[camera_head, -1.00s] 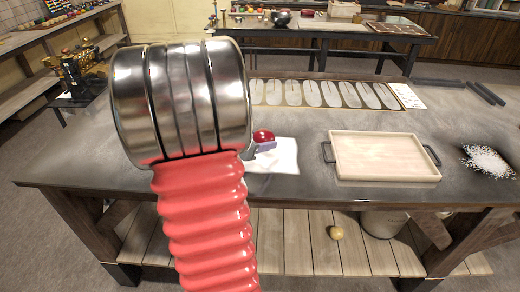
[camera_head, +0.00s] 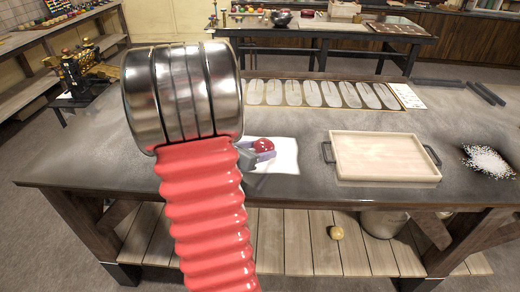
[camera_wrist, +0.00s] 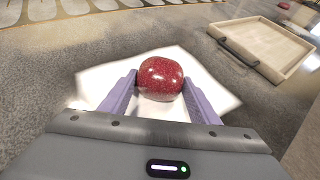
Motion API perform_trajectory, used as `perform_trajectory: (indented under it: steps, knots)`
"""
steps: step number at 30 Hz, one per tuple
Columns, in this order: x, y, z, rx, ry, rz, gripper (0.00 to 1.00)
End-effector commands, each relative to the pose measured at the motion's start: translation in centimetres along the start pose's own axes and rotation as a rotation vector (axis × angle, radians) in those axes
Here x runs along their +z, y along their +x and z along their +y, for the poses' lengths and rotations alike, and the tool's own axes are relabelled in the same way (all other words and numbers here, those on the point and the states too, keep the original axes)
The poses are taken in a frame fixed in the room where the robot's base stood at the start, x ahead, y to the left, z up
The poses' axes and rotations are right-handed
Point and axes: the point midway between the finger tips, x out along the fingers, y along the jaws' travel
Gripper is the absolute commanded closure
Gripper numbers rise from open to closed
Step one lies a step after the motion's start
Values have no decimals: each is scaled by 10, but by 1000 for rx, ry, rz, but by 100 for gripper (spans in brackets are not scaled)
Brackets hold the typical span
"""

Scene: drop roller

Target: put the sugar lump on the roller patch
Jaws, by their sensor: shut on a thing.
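A round, speckled dark red thing like an apple (camera_head: 264,145) is between the two purple fingers of my gripper (camera_wrist: 160,92), which is shut on it. It also shows in the wrist view (camera_wrist: 161,76). It is over a white square patch (camera_head: 286,160) on the grey table; I cannot tell whether it touches the patch. The patch also shows in the wrist view (camera_wrist: 98,82), around the fingers. I see nothing that is clearly a sugar lump, and no label marks the white patch as the roller patch.
A pale wooden tray (camera_head: 386,133) with dark handles is right of the patch. A scattered white pile (camera_head: 488,160) is at the far right. A board with several oval plates (camera_head: 322,94) runs along the table's back. Bare table lies between patch and tray.

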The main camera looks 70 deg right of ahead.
Motion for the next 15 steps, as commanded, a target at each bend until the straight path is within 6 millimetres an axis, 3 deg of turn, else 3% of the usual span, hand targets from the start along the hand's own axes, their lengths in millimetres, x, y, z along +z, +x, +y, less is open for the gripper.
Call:
perform_trajectory:
  steps: [8,15]
  knots:
    - [0,0,0,0,0,0,26]
    - [0,0,0,0,0,0,25]
